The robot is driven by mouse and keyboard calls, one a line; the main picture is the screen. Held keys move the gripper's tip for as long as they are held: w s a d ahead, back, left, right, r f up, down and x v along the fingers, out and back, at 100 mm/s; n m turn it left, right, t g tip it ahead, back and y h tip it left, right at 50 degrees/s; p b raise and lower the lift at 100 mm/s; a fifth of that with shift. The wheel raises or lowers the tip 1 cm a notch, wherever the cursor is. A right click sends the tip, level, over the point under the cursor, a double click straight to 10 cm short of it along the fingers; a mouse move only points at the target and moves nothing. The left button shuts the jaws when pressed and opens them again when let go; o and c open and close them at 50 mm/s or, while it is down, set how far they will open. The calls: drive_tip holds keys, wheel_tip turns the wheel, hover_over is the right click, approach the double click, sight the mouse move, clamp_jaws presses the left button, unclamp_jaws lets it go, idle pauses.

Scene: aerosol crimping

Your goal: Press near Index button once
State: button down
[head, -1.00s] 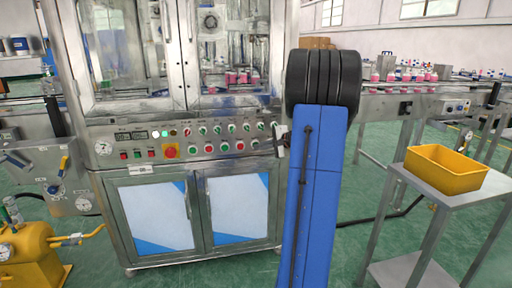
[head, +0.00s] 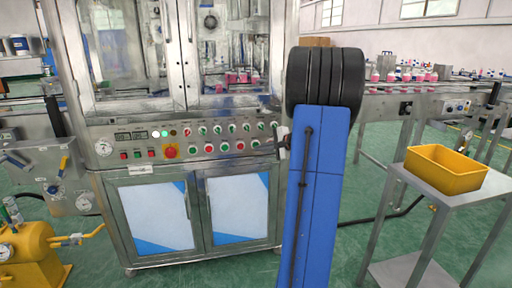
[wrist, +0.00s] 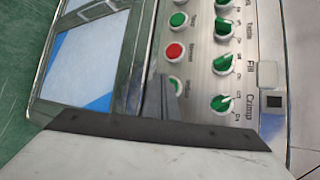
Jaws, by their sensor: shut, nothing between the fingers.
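The control panel (head: 120,143) runs across the front of the steel machine. The rightmost green button (head: 255,143) of its lower row shows in the head view. In the wrist view a green button (wrist: 173,83) sits by a small label that seems to read Index, partly covered by my gripper. My gripper (wrist: 161,97) is shut and empty, its grey fingers at the panel close to that button. I cannot tell whether they touch it. In the head view my gripper (head: 284,140) is at the panel's right end, mostly hidden behind my blue arm.
A red button (wrist: 175,52) and green knobs, one labelled Crimp (wrist: 222,103), lie close to the fingers. A red stop button (head: 170,152) is at the panel's left. A yellow bin (head: 447,170) stands on a table at right. A conveyor (head: 400,101) runs behind.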

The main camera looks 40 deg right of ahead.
drive_tip(key=s+a, duration=0.1)
drive_tip(key=s, duration=0.1)
drive_tip(key=s+a, duration=0.1)
drive_tip(key=s, duration=0.1)
drive_tip(key=shift+s+a, duration=0.1)
drive_tip(key=shift+a, duration=0.2)
idle(1.1)
drive_tip(key=s+a+n+g+y, duration=0.1)
drive_tip(key=s+a+n+g, duration=0.15)
drive_tip(key=a, duration=0.85)
drive_tip(key=s+a+n+g+y, duration=0.15)
drive_tip(key=a+n, duration=0.25)
drive_tip(key=a, duration=0.6)
drive_tip(key=s+a+n+g+y, duration=0.1)
drive_tip(key=s+a+n+g, duration=0.2)
drive_tip(key=a, duration=0.8)
drive_tip(key=s+a+f+n+h, duration=0.1)
drive_tip(key=s+a+n, duration=0.2)
drive_tip(key=s, duration=0.3)
drive_tip(key=s+a+f+n+h, duration=0.1)
drive_tip(key=s+a+n+h, duration=0.1)
drive_tip(key=s, duration=0.5)
drive_tip(key=s+a+f+n+g+h, duration=0.1)
drive_tip(key=s+a+n+h, duration=0.1)
drive_tip(key=s+a+n, duration=0.2)
drive_tip(key=s+n, duration=0.1)
drive_tip(key=s, duration=0.2)
drive_tip(key=shift+s, duration=0.2)
